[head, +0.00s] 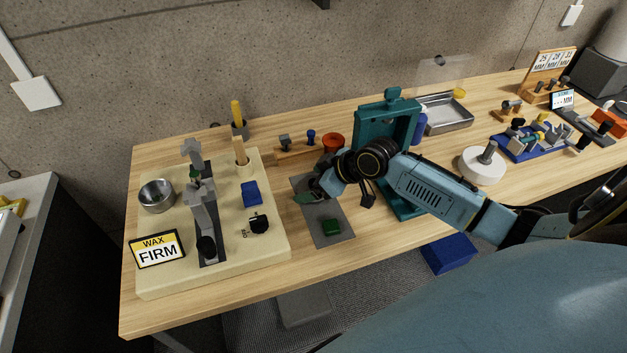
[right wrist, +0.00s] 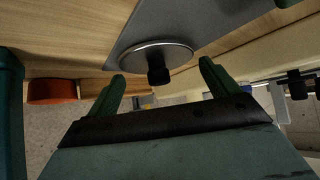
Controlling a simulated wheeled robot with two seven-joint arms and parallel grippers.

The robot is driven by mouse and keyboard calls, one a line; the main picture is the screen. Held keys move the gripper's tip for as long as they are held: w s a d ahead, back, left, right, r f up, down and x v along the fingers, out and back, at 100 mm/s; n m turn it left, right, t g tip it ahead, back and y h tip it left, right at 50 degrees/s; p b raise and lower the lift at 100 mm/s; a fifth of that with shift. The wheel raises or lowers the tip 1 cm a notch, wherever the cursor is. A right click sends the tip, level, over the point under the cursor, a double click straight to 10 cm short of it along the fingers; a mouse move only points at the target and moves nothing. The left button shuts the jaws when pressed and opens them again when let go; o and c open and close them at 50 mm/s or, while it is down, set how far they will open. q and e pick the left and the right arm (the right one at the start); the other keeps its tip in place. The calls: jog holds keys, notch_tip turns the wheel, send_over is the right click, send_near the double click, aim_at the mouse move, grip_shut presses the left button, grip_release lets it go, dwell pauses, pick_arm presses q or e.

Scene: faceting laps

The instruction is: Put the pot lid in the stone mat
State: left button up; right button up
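The pot lid (right wrist: 150,54), a thin round metal disc with a black knob (right wrist: 158,74), shows in the right wrist view. It appears to rest on the grey stone mat (right wrist: 185,20), with the knob towards my gripper. My right gripper (right wrist: 162,72) is open, its two green fingers apart on either side of the knob, with gaps between them and it. In the head view the right gripper (head: 311,194) is low over the grey mat (head: 309,217) and hides the lid. A small metal pot (head: 157,195) stands on the cream board. My left gripper is not in view.
The cream board (head: 170,280) holds dark upright holders, a blue block (head: 251,194) and a "WAX FIRM" sign (head: 158,249). A teal stand (head: 388,125) and an orange-red round item (head: 334,143) are close by.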

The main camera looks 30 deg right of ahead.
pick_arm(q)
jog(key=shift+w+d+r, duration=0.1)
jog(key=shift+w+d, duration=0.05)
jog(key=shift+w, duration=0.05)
pick_arm(e)
jog(key=shift+r, duration=0.1)
pick_arm(q)
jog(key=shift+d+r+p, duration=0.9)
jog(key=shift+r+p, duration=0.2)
jog(key=shift+p, duration=0.05)
pick_arm(e)
jog(key=v, duration=1.2)
